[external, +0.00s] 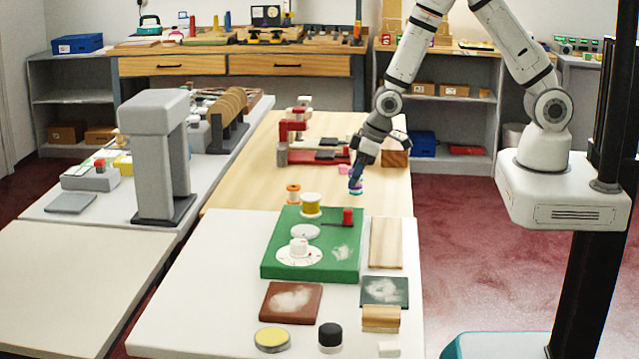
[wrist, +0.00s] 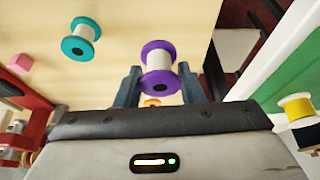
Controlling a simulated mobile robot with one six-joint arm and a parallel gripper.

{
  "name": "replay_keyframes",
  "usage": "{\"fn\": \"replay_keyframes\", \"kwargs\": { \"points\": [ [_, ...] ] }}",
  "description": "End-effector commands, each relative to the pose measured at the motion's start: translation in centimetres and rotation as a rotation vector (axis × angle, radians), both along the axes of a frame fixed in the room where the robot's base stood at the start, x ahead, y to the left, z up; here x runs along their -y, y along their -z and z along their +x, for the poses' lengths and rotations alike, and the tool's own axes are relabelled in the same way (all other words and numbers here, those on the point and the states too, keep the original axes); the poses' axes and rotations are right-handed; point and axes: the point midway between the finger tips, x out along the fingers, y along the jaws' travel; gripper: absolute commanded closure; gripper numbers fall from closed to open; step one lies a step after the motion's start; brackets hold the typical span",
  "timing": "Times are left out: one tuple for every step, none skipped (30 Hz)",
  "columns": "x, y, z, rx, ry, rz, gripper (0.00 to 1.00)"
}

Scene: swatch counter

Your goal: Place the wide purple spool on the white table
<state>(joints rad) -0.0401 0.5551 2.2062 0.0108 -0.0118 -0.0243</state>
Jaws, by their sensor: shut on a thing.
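The purple spool (wrist: 158,48) has wide purple flanges and a white core. In the wrist view it sits between the two blue-grey fingers of my gripper (wrist: 158,82), which is shut on it. In the external view my gripper (external: 356,178) is low over the pale wooden table (external: 385,195), with the spool small and partly hidden at its fingertips; I cannot tell whether it touches the wood. The white table (external: 190,300) is in front, nearer the external camera, and holds several things.
A teal spool (wrist: 80,38) stands near the purple one. An orange spool (external: 293,192) and a yellow spool (external: 311,204) stand by the green board (external: 275,268). Wooden blocks, a black-capped jar (external: 330,336) and a yellow tin (external: 271,339) crowd the white table; its left side is clear.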

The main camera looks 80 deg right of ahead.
Motion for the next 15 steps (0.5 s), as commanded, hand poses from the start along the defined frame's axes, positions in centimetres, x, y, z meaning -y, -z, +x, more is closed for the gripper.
{"fn": "replay_keyframes", "kwargs": {
  "points": [
    [-1.3,0.1,1.9,0.004,-0.028,-0.002,0.90],
    [-2.0,0.0,3.0,0.005,-0.046,-0.003,0.90],
    [-3.2,-0.2,4.4,0.005,-0.072,-0.005,0.90],
    [-4.1,-0.4,5.6,0.005,-0.091,-0.005,0.90],
    [-5.1,-0.6,6.7,0.006,-0.112,-0.006,0.90],
    [-6.4,-0.9,8.0,0.004,-0.139,-0.007,0.90],
    [-7.5,-1.2,9.0,0.004,-0.158,-0.008,0.90],
    [-8.6,-1.5,10.0,0.004,-0.178,-0.007,0.90],
    [-10.0,-1.8,11.1,0.002,-0.205,-0.008,0.90],
    [-11.1,-2.1,12.0,0.002,-0.225,-0.008,0.90],
    [-12.2,-2.5,12.7,0.002,-0.244,-0.008,0.90],
    [-13.6,-2.9,13.6,0.001,-0.270,-0.008,0.90],
    [-14.7,-3.3,14.2,0.002,-0.290,-0.008,0.90],
    [-15.8,-3.6,14.8,0.002,-0.308,-0.007,0.90],
    [-17.3,-4.0,15.5,0.001,-0.335,-0.007,0.90]
  ]
}}
